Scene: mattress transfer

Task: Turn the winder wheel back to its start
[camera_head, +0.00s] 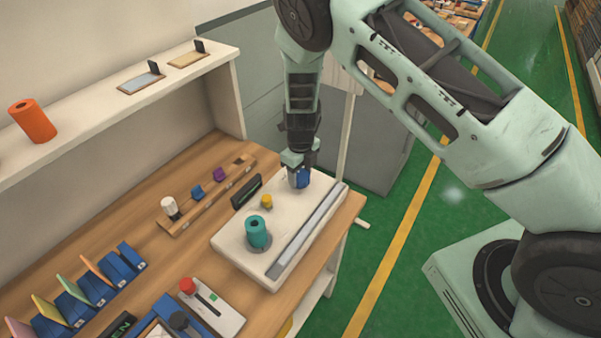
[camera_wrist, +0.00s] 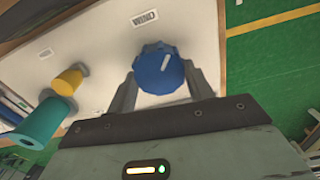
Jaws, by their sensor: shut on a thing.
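The winder wheel is a blue knob with a scalloped rim and a white pointer line (camera_wrist: 160,70). It sits on the white winder board (camera_head: 228,240) at its far end. In the wrist view its pointer line leans up and slightly right. My gripper (camera_head: 299,172) points down over the wheel, with one finger on each side of it, shut on it. In the head view the fingers partly hide the wheel (camera_head: 302,180). A teal spool (camera_head: 257,232) and a small yellow peg (camera_head: 267,201) stand on the same board, clear of my gripper.
A grey slotted strip (camera_head: 308,230) runs along the board's right side. A dark display (camera_head: 246,191) stands at its left edge. A wooden rack (camera_head: 205,198) lies left of it. A control box with a red button (camera_head: 187,285) is nearer. A shelf (camera_head: 100,103) overhangs the left.

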